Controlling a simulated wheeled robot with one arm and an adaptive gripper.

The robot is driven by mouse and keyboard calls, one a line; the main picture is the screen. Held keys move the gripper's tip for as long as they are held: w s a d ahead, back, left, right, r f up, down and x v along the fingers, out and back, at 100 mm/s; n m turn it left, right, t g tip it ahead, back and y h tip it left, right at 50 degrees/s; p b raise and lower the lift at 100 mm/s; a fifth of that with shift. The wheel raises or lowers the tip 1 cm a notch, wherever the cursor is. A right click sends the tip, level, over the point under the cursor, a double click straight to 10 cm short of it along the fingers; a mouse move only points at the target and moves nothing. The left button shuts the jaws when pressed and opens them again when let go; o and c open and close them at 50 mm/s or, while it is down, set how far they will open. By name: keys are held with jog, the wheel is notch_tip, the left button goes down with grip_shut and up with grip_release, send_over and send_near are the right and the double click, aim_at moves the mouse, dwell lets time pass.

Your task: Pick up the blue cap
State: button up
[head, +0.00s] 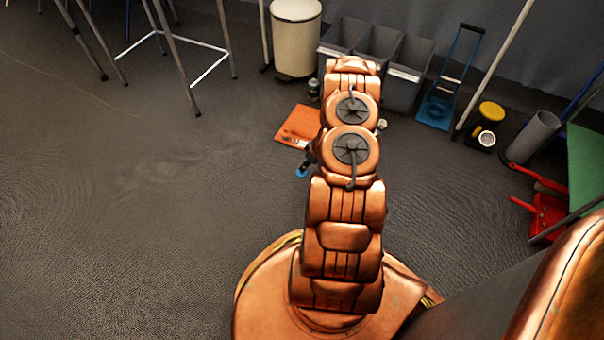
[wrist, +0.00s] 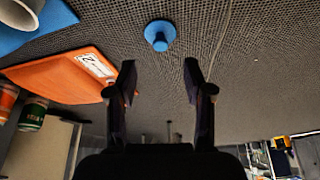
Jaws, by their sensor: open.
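The blue cap (wrist: 158,35) lies on the dark textured floor at the top middle of the wrist view, with a round brim and a narrower raised part. A small blue thing left of my arm in the head view (head: 302,171) looks like the same cap. My gripper (wrist: 160,76) is open, with its two dark fingers apart and nothing between them. The cap appears beyond the fingertips, roughly in line with the gap, and is not touched. In the head view my arm hides most of the gripper.
An orange flat board with a white label (wrist: 62,76) lies close beside the left finger. A blue sheet (wrist: 52,22), a whitish cup (wrist: 20,12) and a green can (wrist: 33,114) are farther left. Grey bins (head: 375,55) stand behind my arm.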

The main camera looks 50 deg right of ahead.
jog(key=shift+b+x, duration=1.7)
jog(key=shift+x, duration=1.8)
jog(key=shift+s, duration=0.1)
jog(key=c, duration=0.8)
jog(key=shift+r, duration=0.1)
jog(key=shift+c, duration=0.2)
